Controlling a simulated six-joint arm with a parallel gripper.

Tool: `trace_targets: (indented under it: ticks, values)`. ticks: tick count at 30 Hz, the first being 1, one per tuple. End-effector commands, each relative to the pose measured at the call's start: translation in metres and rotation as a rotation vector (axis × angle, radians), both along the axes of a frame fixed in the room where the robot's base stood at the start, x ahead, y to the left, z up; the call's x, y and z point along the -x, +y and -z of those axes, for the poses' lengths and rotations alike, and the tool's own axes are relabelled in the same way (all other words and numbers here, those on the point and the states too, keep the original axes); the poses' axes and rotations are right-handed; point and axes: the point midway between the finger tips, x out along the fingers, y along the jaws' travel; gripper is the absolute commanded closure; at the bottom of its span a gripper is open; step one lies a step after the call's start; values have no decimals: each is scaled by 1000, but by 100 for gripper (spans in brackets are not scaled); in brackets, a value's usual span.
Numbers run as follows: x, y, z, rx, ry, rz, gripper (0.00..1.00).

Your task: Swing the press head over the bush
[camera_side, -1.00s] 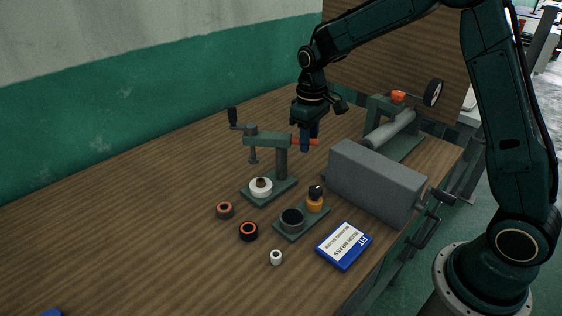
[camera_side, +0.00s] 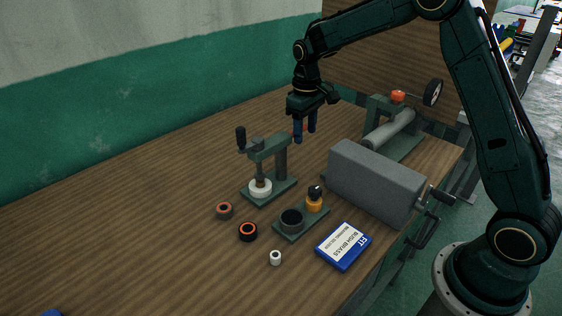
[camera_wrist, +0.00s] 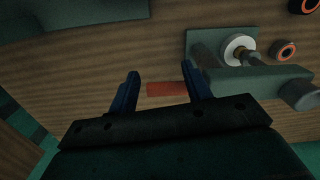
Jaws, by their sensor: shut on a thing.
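The green press (camera_side: 281,165) stands on the wooden bench with its head (camera_side: 262,149) swung towards the bush side. In the side view the screw looks in line with the bush; the exact alignment is hard to tell. The ring also shows in the wrist view (camera_wrist: 237,44), partly behind the head arm (camera_wrist: 262,82). My gripper (camera_side: 305,130) is shut on the head's orange handle (camera_wrist: 167,89), with a blue finger on each side.
A brown ring (camera_side: 224,211), a black-orange ring (camera_side: 248,231) and a small white bush (camera_side: 275,257) lie in front. A green tray (camera_side: 315,221) holds a dark cup and orange bottle. A blue box (camera_side: 343,246) and large grey block (camera_side: 376,181) stand right.

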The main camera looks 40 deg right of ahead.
Motion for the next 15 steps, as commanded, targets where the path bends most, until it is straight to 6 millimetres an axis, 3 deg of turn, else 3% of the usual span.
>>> trace_targets:
  ticks: [1, 15]
  values:
    - [-10, 12, -5, -8, -33, -32, 62]
    - [-10, 12, -38, -7, -41, -35, 62]
